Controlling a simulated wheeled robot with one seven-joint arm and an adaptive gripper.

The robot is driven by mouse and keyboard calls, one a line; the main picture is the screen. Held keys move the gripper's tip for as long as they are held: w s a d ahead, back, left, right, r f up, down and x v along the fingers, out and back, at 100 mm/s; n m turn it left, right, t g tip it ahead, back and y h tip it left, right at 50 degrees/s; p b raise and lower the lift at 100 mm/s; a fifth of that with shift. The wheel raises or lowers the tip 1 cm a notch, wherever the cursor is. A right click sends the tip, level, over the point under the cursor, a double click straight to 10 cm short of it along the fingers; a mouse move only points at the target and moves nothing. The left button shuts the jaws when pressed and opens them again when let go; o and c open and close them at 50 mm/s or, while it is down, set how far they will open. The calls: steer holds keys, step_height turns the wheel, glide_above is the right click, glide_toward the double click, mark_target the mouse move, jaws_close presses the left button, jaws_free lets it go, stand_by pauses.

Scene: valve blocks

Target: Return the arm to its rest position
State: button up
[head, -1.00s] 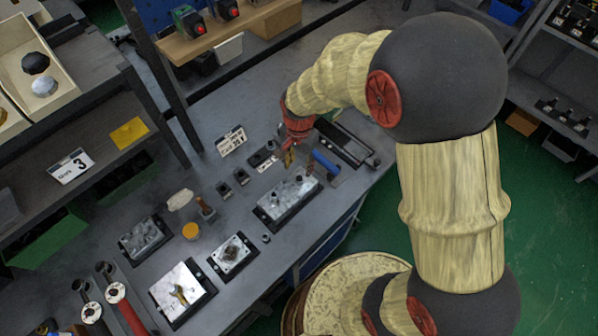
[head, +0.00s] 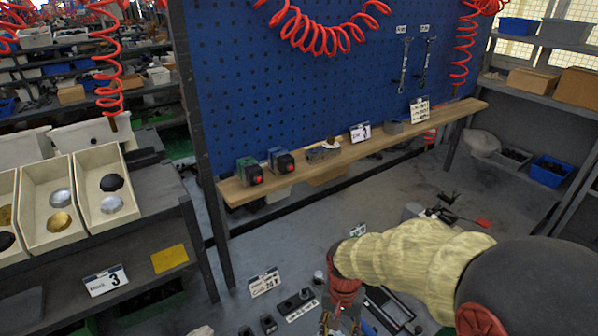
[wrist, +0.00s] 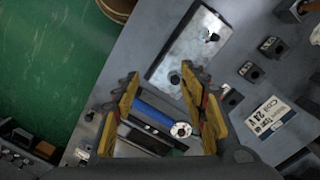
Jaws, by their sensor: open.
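My gripper (head: 338,322) is at the bottom edge of the head view, over the workbench (head: 225,315). My cream-sleeved arm reaches in from the lower right. In the wrist view, my gripper (wrist: 160,80) has its two yellow-and-black fingers spread apart, with nothing gripped between them. A blue cylinder (wrist: 157,110) with a round metal end shows between and beyond the fingers. A metal valve block (wrist: 188,50) on a dark base lies just past the fingertips. In the head view, the lower part of the bench is cut off.
A wooden shelf (head: 360,152) runs along the blue pegboard (head: 300,90), carrying two red-buttoned boxes (head: 265,167). Red coiled hoses (head: 320,35) hang above. Open bins (head: 105,185) stand at left.

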steer(key=s+d+r+n+t+b, duration=0.2)
steer(key=s+r, duration=0.4)
steer(key=r, duration=0.3)
steer(key=s+d+r+n+t+b, duration=0.2)
steer(key=s+d+r, duration=0.4)
steer(key=r, duration=0.3)
steer(key=t+b, duration=0.1)
steer(key=t, duration=0.1)
steer(key=shift+s+d+r+t, duration=0.3)
steer(key=shift+s, duration=0.05)
steer(key=shift+c, duration=1.2)
